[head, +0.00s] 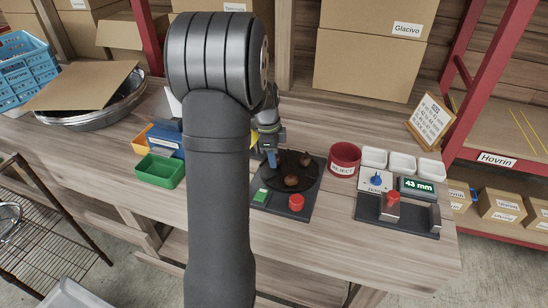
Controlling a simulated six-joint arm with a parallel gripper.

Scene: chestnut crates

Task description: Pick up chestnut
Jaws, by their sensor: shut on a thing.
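Two brown chestnuts show on a round dark turntable-like disc (277,185) on the workbench: one chestnut (305,159) towards the back right and one chestnut (291,180) nearer the front. My gripper (272,160) points down over the back left part of the disc, with blue fingers, left of both chestnuts. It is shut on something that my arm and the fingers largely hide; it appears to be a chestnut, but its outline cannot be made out.
A red reject cup (344,160), several white trays (402,163) and a gauge reading 43 mm (416,186) stand to the right. A green bin (159,170) stands to the left. The disc's base has a green button (261,196) and a red button (296,202). The front bench strip is clear.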

